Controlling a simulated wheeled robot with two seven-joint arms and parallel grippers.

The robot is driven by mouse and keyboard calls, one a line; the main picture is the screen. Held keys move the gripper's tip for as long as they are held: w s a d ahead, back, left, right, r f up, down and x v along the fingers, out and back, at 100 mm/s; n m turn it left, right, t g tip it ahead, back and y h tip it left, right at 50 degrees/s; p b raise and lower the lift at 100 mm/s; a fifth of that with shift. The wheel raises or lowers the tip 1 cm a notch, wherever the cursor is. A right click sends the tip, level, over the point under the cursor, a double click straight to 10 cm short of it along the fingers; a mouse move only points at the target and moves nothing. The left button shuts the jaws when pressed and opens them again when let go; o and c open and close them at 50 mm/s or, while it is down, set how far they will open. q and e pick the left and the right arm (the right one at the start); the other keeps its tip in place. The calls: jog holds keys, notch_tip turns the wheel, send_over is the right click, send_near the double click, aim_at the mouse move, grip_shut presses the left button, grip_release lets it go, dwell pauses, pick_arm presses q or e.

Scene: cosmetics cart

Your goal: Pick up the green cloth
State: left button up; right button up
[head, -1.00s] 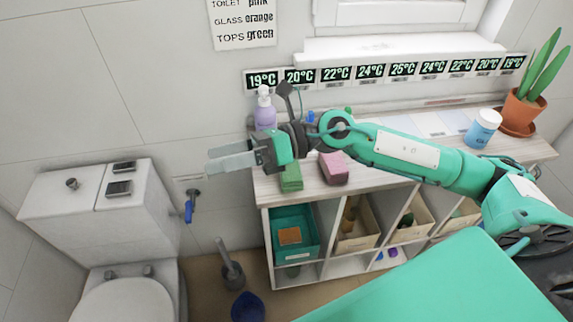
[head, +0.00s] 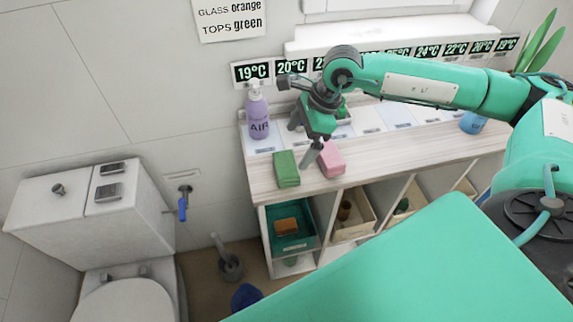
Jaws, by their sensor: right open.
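A green folded cloth (head: 286,169) lies on the front left of the wooden shelf top (head: 385,160). A pink folded cloth (head: 332,160) lies just to its right. My right gripper (head: 304,148) points down from the arm reaching in from the right. It is open and empty, above and behind the two cloths. Its nearer finger hangs in front of the gap between them, close to the pink one. I cannot tell whether that finger touches the pink cloth. My left gripper is out of view.
A purple AIR bottle (head: 258,113) stands at the back left of the shelf top. Bins below include a teal one (head: 290,243) with an orange cloth (head: 287,226). A toilet (head: 105,225) and brush (head: 231,264) are to the left. A blue-labelled tub (head: 473,122) stands at the right.

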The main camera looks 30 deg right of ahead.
aim_at(288, 163)
jog(key=shift+x, duration=1.2)
jog(key=shift+a+f, duration=0.15)
jog(key=shift+f, duration=0.1)
jog(key=shift+a+f+p, duration=0.1)
jog(key=shift+f+p, duration=0.1)
jog(key=shift+p, duration=0.15)
jog(key=p+x, duration=0.1)
jog(key=x, duration=0.2)
jog(key=shift+s+a+f, duration=0.2)
jog(key=shift+a+f, duration=0.05)
jog(key=shift+w+a+f, duration=0.1)
jog(key=shift+a+f, duration=0.1)
jog(key=shift+f, duration=0.4)
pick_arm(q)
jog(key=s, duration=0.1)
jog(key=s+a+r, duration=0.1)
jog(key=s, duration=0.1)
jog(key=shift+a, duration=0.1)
pick_arm(e)
jog(key=c, duration=0.9)
